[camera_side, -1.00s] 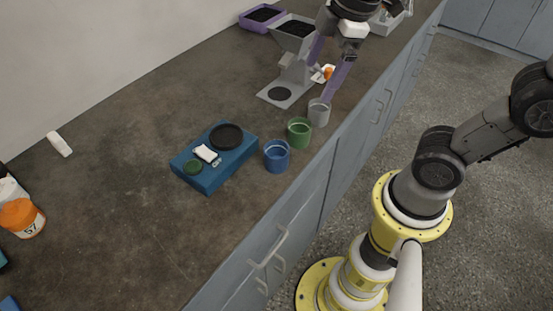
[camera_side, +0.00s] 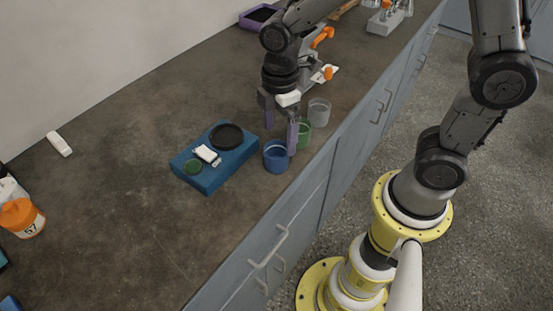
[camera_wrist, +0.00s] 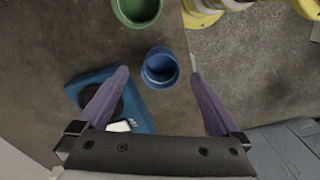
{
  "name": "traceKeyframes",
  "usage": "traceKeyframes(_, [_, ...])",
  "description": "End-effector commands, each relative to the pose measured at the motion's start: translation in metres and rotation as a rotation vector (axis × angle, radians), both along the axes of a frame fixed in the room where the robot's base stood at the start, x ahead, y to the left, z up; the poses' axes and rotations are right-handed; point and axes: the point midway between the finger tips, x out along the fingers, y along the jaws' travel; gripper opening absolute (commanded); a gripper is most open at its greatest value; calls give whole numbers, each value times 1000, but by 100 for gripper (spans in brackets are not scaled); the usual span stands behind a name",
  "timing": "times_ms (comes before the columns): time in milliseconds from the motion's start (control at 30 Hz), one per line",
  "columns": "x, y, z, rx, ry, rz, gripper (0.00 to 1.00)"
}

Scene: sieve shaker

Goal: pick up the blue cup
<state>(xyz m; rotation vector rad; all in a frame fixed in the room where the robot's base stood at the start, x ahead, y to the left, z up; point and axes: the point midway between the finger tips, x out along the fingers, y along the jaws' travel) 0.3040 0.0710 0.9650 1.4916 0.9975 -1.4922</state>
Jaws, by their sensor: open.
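The blue cup (camera_side: 276,157) stands upright on the counter near its front edge, to the right of the blue scale. In the wrist view the blue cup (camera_wrist: 160,68) shows from above, between and ahead of my two purple fingertips. My gripper (camera_side: 280,130) is open and empty, pointing down above and just behind the blue cup. One finger overlaps the cup's right rim in the side view; I cannot tell whether they touch. In the wrist view my gripper (camera_wrist: 158,75) has its fingers spread wide, wider than the cup.
A green cup (camera_side: 303,135) stands close behind the blue cup, partly hidden by my finger. A grey cup (camera_side: 319,112) is farther back. The blue scale (camera_side: 208,178) lies to the left. The counter's front edge is close to the cups. The counter's left part is mostly clear.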

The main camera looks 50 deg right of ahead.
Motion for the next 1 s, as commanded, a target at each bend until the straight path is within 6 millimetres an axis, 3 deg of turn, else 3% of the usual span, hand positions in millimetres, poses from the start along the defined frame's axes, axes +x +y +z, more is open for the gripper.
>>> traceKeyframes(167, [0,2,-11,-1,3,0,100])
traceKeyframes(500, [1,9,-54,-1,3,0,100])
traceKeyframes(767, [1,9,-56,0,0,-1,100])
traceKeyframes(833, [1,9,-56,0,0,-1,93])
traceKeyframes(1000, [1,9,-56,0,0,0,62])
